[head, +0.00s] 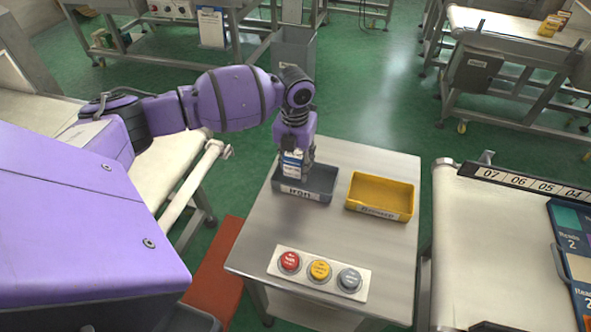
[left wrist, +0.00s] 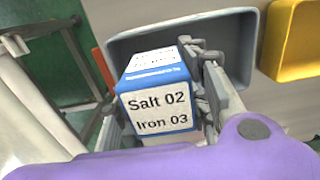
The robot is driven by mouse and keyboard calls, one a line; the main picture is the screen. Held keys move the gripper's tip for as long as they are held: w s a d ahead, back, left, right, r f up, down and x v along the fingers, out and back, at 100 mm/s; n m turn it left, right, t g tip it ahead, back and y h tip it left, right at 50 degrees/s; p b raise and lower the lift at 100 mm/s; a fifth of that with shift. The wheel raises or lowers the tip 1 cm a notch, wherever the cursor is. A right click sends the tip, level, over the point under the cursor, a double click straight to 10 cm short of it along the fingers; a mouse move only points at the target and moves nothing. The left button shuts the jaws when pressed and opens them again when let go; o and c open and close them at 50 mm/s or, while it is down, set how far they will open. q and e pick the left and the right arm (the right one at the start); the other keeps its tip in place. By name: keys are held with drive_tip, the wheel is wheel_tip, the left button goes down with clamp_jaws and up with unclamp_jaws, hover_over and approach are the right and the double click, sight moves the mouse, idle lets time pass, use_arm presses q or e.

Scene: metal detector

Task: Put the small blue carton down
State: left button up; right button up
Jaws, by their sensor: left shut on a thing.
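The small blue carton (head: 292,163) is blue and white. In the left wrist view its label (left wrist: 158,117) reads "Salt 02" and "Iron 03". My left gripper (head: 296,170) is shut on the carton and points down over the grey tray (head: 316,195), whose front label reads "Iron". The carton is at the tray's left part; I cannot tell whether its bottom touches the tray floor. The grey tray also shows behind the carton in the left wrist view (left wrist: 128,42). My right gripper is not in view.
A yellow tray (head: 380,207) stands right of the grey tray on the metal table (head: 250,245). A panel with red, yellow and grey buttons (head: 319,271) lies near the table's front. A conveyor (head: 480,235) is to the right, across a gap. Bare tabletop lies between trays and panel.

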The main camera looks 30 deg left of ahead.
sight(295, 171)
use_arm(q)
drive_tip(key=shift+f, duration=1.7)
drive_tip(key=o, duration=0.9)
wheel_tip(295, 171, up, 12)
drive_tip(key=shift+r, duration=0.25)
drive_tip(key=shift+s+f, duration=0.1)
